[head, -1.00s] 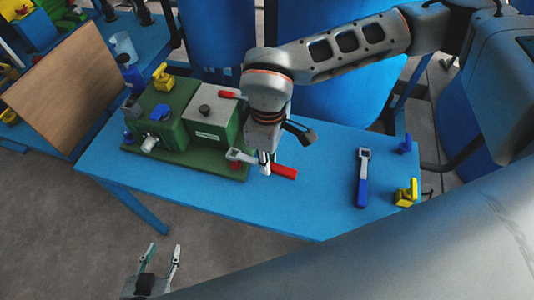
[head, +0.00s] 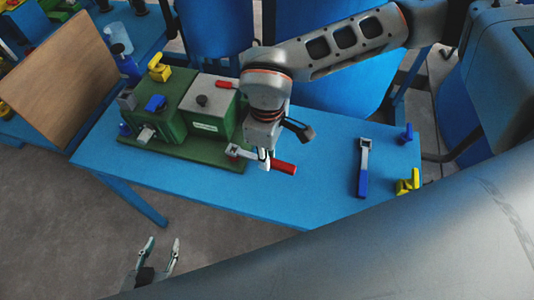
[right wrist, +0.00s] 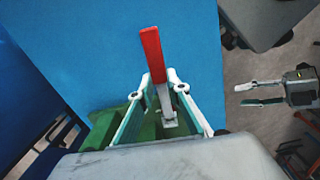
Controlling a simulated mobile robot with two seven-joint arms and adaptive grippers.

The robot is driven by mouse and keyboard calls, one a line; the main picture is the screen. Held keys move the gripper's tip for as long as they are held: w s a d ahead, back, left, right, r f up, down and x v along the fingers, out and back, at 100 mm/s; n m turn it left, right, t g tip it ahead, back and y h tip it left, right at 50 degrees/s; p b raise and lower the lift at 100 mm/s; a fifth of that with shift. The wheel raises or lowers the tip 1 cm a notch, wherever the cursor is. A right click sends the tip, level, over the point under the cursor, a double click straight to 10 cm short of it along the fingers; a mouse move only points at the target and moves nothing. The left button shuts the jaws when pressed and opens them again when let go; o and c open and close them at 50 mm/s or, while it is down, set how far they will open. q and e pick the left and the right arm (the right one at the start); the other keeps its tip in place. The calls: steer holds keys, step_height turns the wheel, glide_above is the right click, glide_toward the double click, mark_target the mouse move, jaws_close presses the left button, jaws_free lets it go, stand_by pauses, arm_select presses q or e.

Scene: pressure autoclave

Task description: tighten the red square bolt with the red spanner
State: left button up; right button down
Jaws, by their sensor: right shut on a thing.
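The red spanner (head: 284,167) has a red handle and a grey open head. My right gripper (head: 265,161) is shut on its shank, above the table beside the green machine. In the right wrist view the spanner (right wrist: 152,55) lies between the fingers of the right gripper (right wrist: 157,90), its head pointing at the green base. The spanner head is at the front right corner of that base, at the red bolt's place. The bolt is mostly hidden, and I cannot tell whether the head is seated around it. My left gripper (head: 160,258) is open and empty, off the table's front edge.
The green machine (head: 172,123) has a yellow handle (head: 159,68), a blue knob (head: 155,103) and a red-handled lever (head: 227,85). A blue-handled spanner (head: 363,170) and a yellow piece (head: 408,182) lie on the right of the blue table (head: 325,172). The table's front middle is clear.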

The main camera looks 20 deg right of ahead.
arm_select(q)
steer(key=shift+s, duration=0.15)
steer(key=shift+w+r, duration=0.6)
steer(key=shift+w, duration=0.15)
steer(key=shift+s+a+f, duration=0.1)
steer(key=shift+s, duration=0.05)
steer(key=shift+s+f, duration=0.35)
steer(key=shift+s, duration=0.1)
steer(key=shift+w, duration=0.15)
arm_select(e)
steer(key=shift+f, duration=0.15)
arm_select(q)
steer(key=shift+w+r, duration=0.1)
steer(key=shift+w, duration=0.2)
arm_select(e)
steer(key=shift+f, duration=0.4)
arm_select(q)
steer(key=shift+s, duration=0.15)
arm_select(e)
steer(key=shift+f, duration=0.2)
